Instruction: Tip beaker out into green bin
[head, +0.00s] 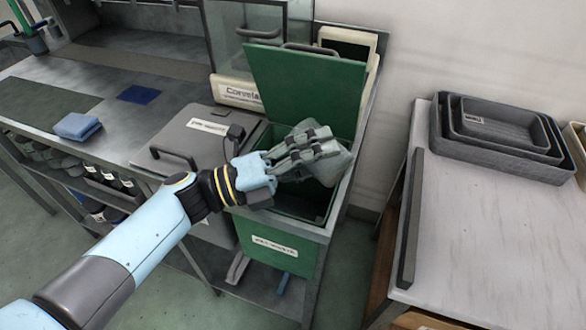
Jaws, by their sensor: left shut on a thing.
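The green bin (283,255) stands between the work counter and the right-hand table, with its green lid (305,85) raised and its dark inside showing. My left gripper (322,148) is over the bin's opening and shut on a grey, partly see-through vessel, which looks like the beaker (338,166). The beaker is tilted onto its side, and the gripper's fingers cover much of it. I cannot see what is in the beaker or whether anything has fallen into the bin. My right gripper does not show.
A grey-lidded bin (195,140) with a handle adjoins the green bin on the left. A folded blue cloth (78,126) and a dark blue pad (138,94) lie on the counter. Nested grey trays (500,130) sit on the right table, whose near part is bare.

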